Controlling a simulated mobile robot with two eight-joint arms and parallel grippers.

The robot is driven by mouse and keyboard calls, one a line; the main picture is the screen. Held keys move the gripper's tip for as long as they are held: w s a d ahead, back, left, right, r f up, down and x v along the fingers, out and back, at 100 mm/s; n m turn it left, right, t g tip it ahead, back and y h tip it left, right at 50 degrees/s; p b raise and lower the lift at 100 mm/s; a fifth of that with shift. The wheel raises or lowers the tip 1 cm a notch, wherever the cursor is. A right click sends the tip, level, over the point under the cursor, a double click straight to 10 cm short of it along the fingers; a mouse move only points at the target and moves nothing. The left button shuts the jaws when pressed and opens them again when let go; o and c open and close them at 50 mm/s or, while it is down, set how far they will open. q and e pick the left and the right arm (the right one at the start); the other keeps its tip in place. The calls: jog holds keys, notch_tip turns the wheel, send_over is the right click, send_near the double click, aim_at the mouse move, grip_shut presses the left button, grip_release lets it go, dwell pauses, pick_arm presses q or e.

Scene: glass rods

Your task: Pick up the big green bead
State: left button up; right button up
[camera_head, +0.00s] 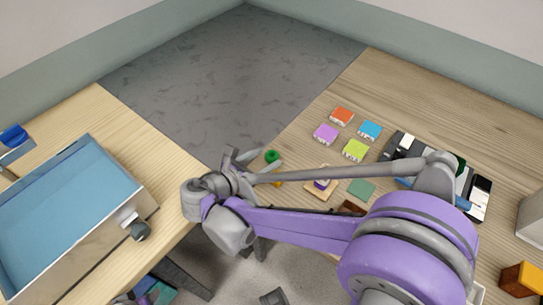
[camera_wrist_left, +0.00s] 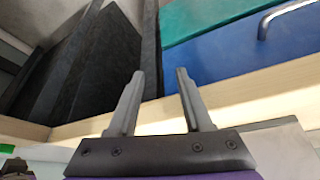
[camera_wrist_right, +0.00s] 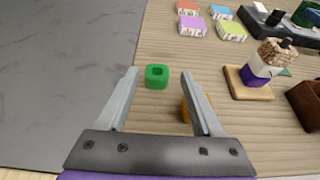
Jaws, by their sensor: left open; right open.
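The big green bead (camera_wrist_right: 157,76) is a rounded green block with a hole in its top, standing on the wooden table near its left edge. In the head view the bead (camera_head: 271,156) shows just right of my right gripper (camera_head: 243,157). In the right wrist view my right gripper (camera_wrist_right: 160,78) is open and empty, and the bead appears between and slightly beyond its fingertips, not gripped. My left gripper (camera_wrist_left: 159,76) is open and empty in the left wrist view, below a wooden edge and blue and green panels.
A yellow-orange piece (camera_wrist_right: 184,109) is partly hidden behind the right finger. A wooden coaster (camera_wrist_right: 235,78) holds a stacked purple, white and brown piece. Several coloured blocks (camera_head: 341,116) and a black tray (camera_head: 400,143) lie farther right. A blue-lined box (camera_head: 62,205) stands left.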

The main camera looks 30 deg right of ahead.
aim_at(275, 155)
jog(key=x, duration=0.4)
jog(key=shift+d+f, duration=0.25)
jog(key=shift+f, duration=0.05)
grip_shut()
